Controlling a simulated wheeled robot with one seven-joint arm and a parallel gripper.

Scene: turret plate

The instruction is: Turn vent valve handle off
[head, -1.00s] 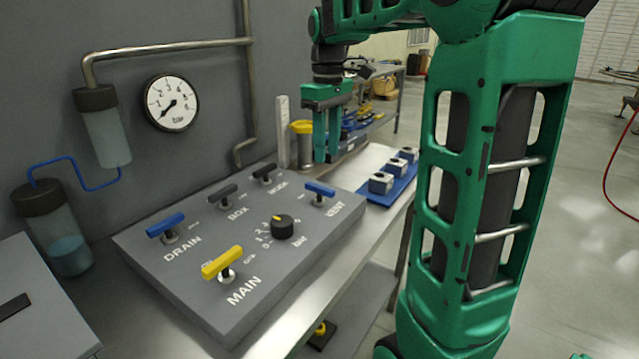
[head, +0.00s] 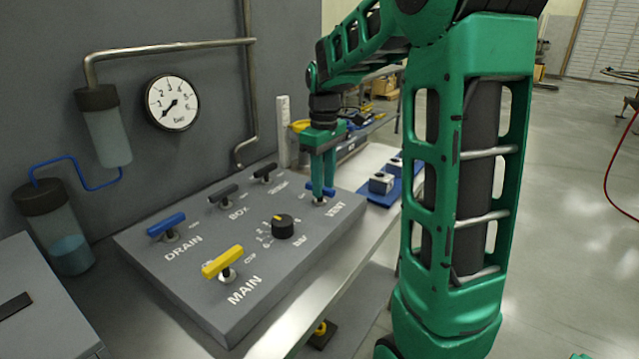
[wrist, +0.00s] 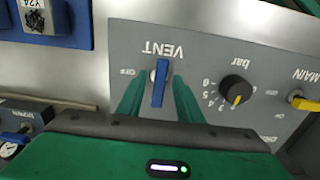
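The vent valve has a blue handle, which shows in the head view (head: 328,192) at the right side of the grey control panel (head: 205,290). In the wrist view the blue handle (wrist: 159,84) points along the fingers, beside the word VENT, with an OFF mark to its left. My gripper (head: 318,192) is lowered at this handle. In the wrist view my green fingers (wrist: 158,98) stand on both sides of the handle, with a visible gap on each side. The handle's lower end lies between them.
The panel also holds a blue DRAIN handle (head: 166,224), a yellow MAIN handle (head: 222,262), a black bar knob (head: 283,226) and dark BOX (head: 223,194) and MODE (head: 264,171) handles. A gauge (head: 172,102) hangs on the wall. A blue tray with small blocks (head: 381,183) lies right of the panel.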

